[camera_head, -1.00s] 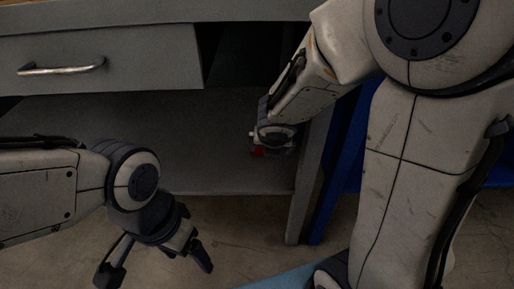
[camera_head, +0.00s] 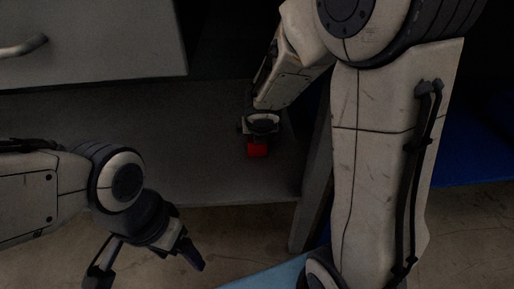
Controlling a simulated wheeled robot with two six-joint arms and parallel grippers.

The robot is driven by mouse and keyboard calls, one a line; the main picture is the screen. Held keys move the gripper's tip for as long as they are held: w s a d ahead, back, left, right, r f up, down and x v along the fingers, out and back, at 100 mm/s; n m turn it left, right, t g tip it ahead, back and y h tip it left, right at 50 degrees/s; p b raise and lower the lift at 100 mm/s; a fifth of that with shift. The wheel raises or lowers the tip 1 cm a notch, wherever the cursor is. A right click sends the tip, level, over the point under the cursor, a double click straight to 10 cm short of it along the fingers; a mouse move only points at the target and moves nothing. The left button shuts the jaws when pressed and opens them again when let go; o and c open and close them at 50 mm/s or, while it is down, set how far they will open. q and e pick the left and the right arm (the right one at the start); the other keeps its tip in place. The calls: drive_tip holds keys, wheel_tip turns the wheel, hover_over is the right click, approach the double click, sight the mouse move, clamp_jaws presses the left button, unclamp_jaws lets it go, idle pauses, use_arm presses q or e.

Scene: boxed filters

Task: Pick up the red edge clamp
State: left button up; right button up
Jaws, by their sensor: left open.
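The red edge clamp (camera_head: 257,150) is a small red block shape inside the dark open space under the desk drawer. It shows just below the end of my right arm, where my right gripper (camera_head: 262,124) is seen end-on and dark. I cannot tell whether the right fingers touch the clamp or how far apart they are. My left gripper (camera_head: 148,262) is open and empty, low at the left, pointing down over the floor. It is well apart from the clamp.
A grey drawer (camera_head: 95,45) with a metal handle hangs above the grey shelf (camera_head: 190,180). A grey desk leg (camera_head: 315,190) stands just right of the clamp. Blue surfaces lie at the right (camera_head: 465,155) and at the bottom (camera_head: 265,276). Bare floor shows in front.

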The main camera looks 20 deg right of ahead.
sight(253, 150)
drive_tip(key=b+x, duration=0.3)
drive_tip(key=x, duration=0.2)
drive_tip(key=shift+r, duration=0.1)
drive_tip(key=c, duration=1.3)
drive_tip(key=shift+c, duration=0.2)
drive_tip(key=shift+r, duration=0.2)
